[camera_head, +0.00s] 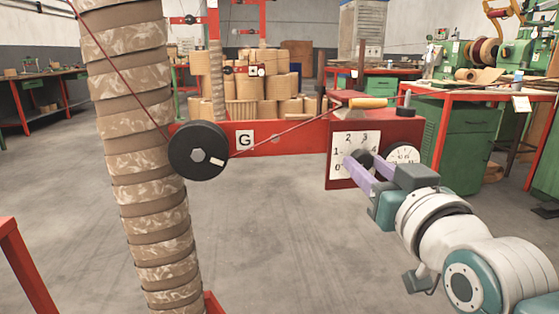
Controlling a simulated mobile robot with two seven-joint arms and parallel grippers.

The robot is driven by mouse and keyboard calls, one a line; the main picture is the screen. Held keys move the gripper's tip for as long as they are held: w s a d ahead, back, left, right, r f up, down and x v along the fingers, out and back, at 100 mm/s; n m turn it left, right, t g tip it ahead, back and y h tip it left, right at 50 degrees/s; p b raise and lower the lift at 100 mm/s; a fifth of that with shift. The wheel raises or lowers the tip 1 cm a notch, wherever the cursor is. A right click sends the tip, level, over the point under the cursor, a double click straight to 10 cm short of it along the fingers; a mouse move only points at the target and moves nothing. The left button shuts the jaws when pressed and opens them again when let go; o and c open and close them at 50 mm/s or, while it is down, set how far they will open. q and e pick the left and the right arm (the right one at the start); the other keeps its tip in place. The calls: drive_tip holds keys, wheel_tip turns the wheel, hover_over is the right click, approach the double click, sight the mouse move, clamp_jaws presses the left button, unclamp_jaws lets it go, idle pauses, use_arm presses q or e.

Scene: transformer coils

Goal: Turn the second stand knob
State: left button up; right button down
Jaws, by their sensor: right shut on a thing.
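A red stand (300,134) has a horizontal beam with a white label "G" and a red box at its right end. On the box is a white dial plate (343,146) with numbers around a dark knob (362,157). My right gripper (364,163) reaches in from the lower right. Its purple fingers are shut on the knob and partly hide it and the plate's lower right. A smaller round dial (402,154) sits just right of the knob, partly covered by my gripper. My left gripper is not in view.
A tall wrapped coil (150,200) stands at left, beside a black wheel (198,150) on the beam. A red cord runs from the coil past the wheel to the box. A green cabinet table (468,94) stands at right. The floor below the beam is clear.

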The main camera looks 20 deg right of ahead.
drive_tip(key=shift+r+m+p, duration=0.15)
drive_tip(key=shift+m+p, duration=0.6)
drive_tip(key=shift+m, duration=0.05)
drive_tip(key=shift+m+p, duration=0.8)
drive_tip(key=shift+m, duration=0.4)
drive_tip(key=m+p, duration=0.1)
drive_tip(key=m, duration=0.1)
drive_tip(key=shift+m, duration=0.3)
drive_tip(key=shift+m+p, duration=0.45)
drive_tip(key=shift+m, duration=0.95)
drive_tip(key=shift+f, duration=0.2)
drive_tip(key=shift+c, duration=2.3)
unclamp_jaws()
drive_tip(key=shift+s, duration=0.1)
